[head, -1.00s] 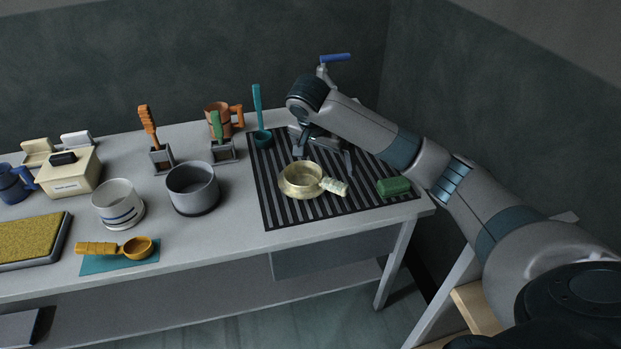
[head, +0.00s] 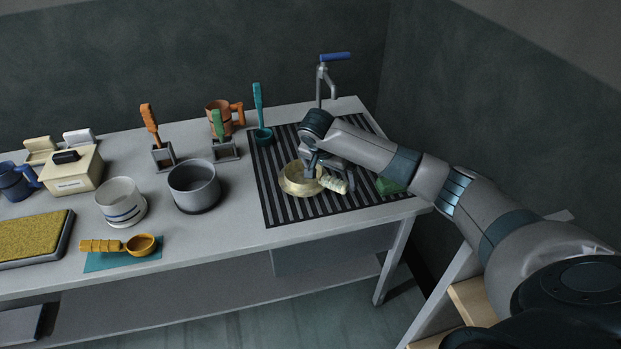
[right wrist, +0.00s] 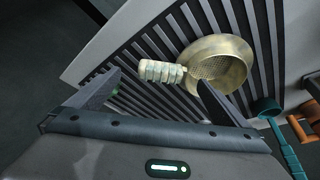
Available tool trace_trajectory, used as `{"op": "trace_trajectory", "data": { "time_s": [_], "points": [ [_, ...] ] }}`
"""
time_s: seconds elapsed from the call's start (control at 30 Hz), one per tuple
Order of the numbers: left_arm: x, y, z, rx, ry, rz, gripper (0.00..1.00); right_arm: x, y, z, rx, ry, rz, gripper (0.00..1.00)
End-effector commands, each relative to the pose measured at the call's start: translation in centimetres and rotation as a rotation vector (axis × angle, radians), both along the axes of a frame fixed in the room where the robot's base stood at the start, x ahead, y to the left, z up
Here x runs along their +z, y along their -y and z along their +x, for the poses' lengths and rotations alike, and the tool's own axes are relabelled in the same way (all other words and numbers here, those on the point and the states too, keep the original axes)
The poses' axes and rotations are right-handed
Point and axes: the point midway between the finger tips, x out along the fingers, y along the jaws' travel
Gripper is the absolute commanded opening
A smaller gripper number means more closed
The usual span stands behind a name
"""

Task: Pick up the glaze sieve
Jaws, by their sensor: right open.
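The glaze sieve (head: 299,182) is a brass-coloured round bowl with a pale ribbed handle, lying on the striped drain rack (head: 288,214). In the right wrist view the sieve (right wrist: 226,62) shows its mesh, and its handle points left. My right gripper (head: 330,176) is open over the sieve and hides part of it. In the right wrist view the fingers of my gripper (right wrist: 157,88) stand wide apart, with the handle (right wrist: 160,71) across the gap between them. I cannot tell whether a finger touches the sieve. My left gripper is in neither view.
A green block (head: 388,186) lies right of the sieve, partly behind my arm. A teal ladle (head: 262,134) stands at the rack's back left. A tap (head: 321,82) rises behind. A grey pot (head: 194,187) and an orange-yellow scoop (head: 139,245) are left.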

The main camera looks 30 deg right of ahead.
Motion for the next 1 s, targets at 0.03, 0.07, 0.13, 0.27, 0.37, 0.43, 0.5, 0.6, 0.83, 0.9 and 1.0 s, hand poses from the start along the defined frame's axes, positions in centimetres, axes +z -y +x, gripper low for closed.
{"op": "trace_trajectory", "data": {
  "time_s": [0.03, 0.07, 0.13, 0.27, 0.37, 0.43, 0.5, 0.6, 0.83, 0.9, 1.0],
  "points": [
    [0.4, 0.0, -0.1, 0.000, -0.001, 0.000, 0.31, -0.5, 0.3, 0.1, -0.001, -0.003, -0.001, 0.99],
    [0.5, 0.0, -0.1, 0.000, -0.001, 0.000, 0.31, -0.9, 0.4, 0.2, -0.001, -0.003, -0.001, 0.99],
    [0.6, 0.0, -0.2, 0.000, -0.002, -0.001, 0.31, -1.5, 0.5, 0.3, -0.001, -0.002, 0.000, 0.99],
    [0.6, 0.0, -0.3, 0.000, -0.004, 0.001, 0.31, -2.0, 0.7, 0.5, 0.001, 0.000, 0.000, 0.99],
    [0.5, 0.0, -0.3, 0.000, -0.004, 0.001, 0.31, -2.1, 0.7, 0.5, 0.001, 0.000, 0.000, 0.99],
    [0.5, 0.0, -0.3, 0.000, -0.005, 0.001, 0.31, -2.1, 0.7, 0.5, 0.001, 0.000, 0.000, 0.99],
    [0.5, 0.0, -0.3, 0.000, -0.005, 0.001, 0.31, -2.1, 0.7, 0.5, 0.000, 0.001, 0.000, 0.99],
    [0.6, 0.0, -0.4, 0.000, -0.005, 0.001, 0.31, -2.1, 0.7, 0.5, 0.000, 0.001, 0.000, 0.99],
    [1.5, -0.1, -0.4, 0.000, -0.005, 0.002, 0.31, -3.1, 1.0, 1.1, -0.001, -0.002, -0.001, 0.99],
    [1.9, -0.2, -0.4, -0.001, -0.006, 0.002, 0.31, -3.7, 1.2, 1.4, -0.001, -0.002, 0.000, 0.99],
    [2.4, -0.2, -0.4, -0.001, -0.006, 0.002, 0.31, -4.6, 1.5, 1.9, 0.000, -0.001, 0.000, 0.99]
  ]
}}
